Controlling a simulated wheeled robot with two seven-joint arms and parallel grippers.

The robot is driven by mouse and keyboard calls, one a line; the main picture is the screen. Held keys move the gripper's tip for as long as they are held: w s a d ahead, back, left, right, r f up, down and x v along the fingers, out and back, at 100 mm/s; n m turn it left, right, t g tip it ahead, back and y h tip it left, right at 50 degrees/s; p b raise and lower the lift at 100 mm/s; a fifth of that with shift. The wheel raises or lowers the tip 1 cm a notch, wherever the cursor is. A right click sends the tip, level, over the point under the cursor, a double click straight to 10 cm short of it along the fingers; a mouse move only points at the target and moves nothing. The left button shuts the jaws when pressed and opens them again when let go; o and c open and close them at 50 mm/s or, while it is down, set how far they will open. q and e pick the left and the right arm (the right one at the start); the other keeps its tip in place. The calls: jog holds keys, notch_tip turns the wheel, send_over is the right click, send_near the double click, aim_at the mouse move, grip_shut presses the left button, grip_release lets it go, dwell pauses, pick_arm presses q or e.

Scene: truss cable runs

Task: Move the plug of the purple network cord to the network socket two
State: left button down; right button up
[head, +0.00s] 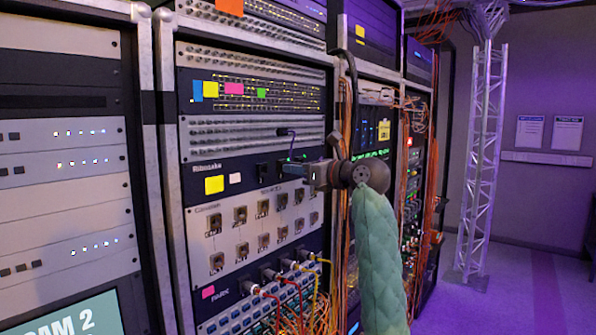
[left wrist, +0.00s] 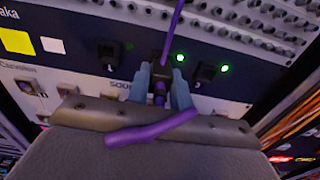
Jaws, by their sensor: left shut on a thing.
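The purple network cord (head: 292,141) comes down from the grey patch rows to my left gripper (head: 288,170) in the head view. In the left wrist view, my left gripper (left wrist: 160,86) is shut on the cord's plug (left wrist: 160,87), between two blue-grey fingertips. The purple cord (left wrist: 171,32) runs up from behind the fingertips, and another purple length lies across the gripper body. The plug is at the middle of three black sockets (left wrist: 157,66); whether it is seated is hidden. A left socket (left wrist: 109,55) and a right socket (left wrist: 207,72) flank it.
Green lights (left wrist: 224,68) glow beside the middle and right sockets. A panel of square connectors (head: 240,216) lies below, with red and yellow cables (head: 300,270) lower down. Orange cable bundles (head: 340,240) hang just right of this rack.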

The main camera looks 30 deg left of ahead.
pick_arm(q)
jog(key=shift+a, duration=0.4)
jog(key=shift+b, duration=0.6)
dwell(0.4)
jog(key=c, duration=1.2)
grip_release()
jog(key=shift+o, duration=0.2)
jog(key=shift+d, duration=0.1)
jog(key=shift+s+d+b, duration=0.15)
jog(key=shift+d+b, duration=0.8)
jog(key=shift+d, duration=1.5)
